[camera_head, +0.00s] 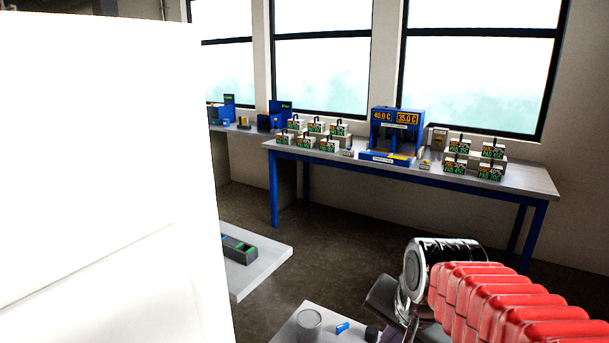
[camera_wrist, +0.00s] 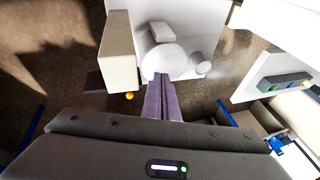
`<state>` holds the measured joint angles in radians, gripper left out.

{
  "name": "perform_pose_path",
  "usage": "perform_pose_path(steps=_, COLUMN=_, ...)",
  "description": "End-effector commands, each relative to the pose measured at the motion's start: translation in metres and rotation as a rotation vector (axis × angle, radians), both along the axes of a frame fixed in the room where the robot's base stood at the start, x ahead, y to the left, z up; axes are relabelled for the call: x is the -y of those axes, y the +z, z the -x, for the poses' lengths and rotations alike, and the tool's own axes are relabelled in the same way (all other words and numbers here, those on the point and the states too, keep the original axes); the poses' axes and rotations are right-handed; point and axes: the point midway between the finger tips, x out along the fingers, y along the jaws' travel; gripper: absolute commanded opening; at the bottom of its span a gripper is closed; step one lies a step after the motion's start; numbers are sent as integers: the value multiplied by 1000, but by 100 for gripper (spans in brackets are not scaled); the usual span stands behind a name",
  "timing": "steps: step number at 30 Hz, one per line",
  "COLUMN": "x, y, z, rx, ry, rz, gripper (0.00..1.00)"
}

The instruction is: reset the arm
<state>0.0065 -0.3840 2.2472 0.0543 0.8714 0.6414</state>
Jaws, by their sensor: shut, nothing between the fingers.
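My gripper (camera_wrist: 161,80) shows in the wrist view with its two purple-grey fingers together and nothing between them. I cannot tell whether the fingertips touch the rounded object. In the head view, my arm with its red ribbed cover (camera_head: 510,303) is at the lower right.
A large white panel (camera_head: 100,170) blocks the left of the head view. A blue-legged bench (camera_head: 460,185) carries labelled boxes and a blue two-display unit (camera_head: 396,130). A low white table (camera_head: 265,265) holds a dark tray (camera_head: 238,249). A grey cup (camera_head: 309,322) stands below. Brown floor lies between.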

Motion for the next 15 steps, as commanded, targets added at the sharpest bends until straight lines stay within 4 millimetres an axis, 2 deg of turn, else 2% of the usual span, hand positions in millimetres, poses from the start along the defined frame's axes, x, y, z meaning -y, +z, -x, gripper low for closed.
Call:
perform_pose_path(steps=6, x=3, y=2, z=43, rx=42, ry=224, rz=117, gripper=0)
perform_pose_path(steps=15, x=7, y=-6, z=92, rx=86, ry=512, rz=280, gripper=0)
